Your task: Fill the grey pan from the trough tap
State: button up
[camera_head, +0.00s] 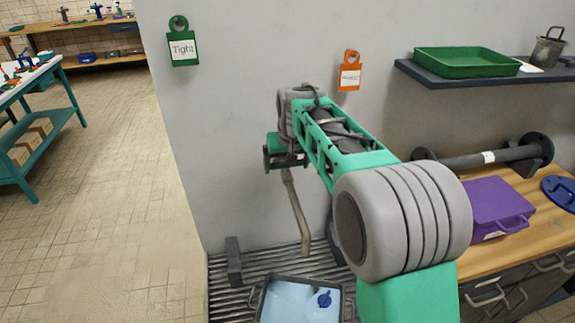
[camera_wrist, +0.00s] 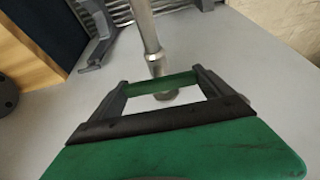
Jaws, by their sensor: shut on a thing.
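The grey pan (camera_head: 263,297) sits on the slatted trough (camera_head: 223,290) at the bottom of the head view. Pale blue liquid fills its visible floor, and a small blue object (camera_head: 324,298) shows in it. The tap's pale pipe (camera_head: 296,208) slants down the wall above the pan; I cannot make out a stream below it. The pipe also shows in the wrist view (camera_wrist: 148,32). My gripper (camera_wrist: 160,86) is at the pipe's upper end, its dark fingers shut on a green bar (camera_wrist: 178,82), seemingly the tap handle. My arm hides part of the trough.
A green "Tight" tag (camera_head: 183,50) and an orange tag (camera_head: 349,75) hang on the wall. A shelf (camera_head: 440,82) holds a green tray (camera_head: 465,62). A purple case (camera_head: 495,205) lies on the wooden bench at right. The tiled floor at left is clear.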

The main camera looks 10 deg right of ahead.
jog(key=shift+r, duration=0.1)
dwell(0.3)
jog(key=o, duration=1.1)
jog(key=v, duration=0.7)
jog(key=shift+s+r+b, duration=0.2)
jog(key=shift+r+b, duration=0.15)
jog(key=shift+b, duration=0.05)
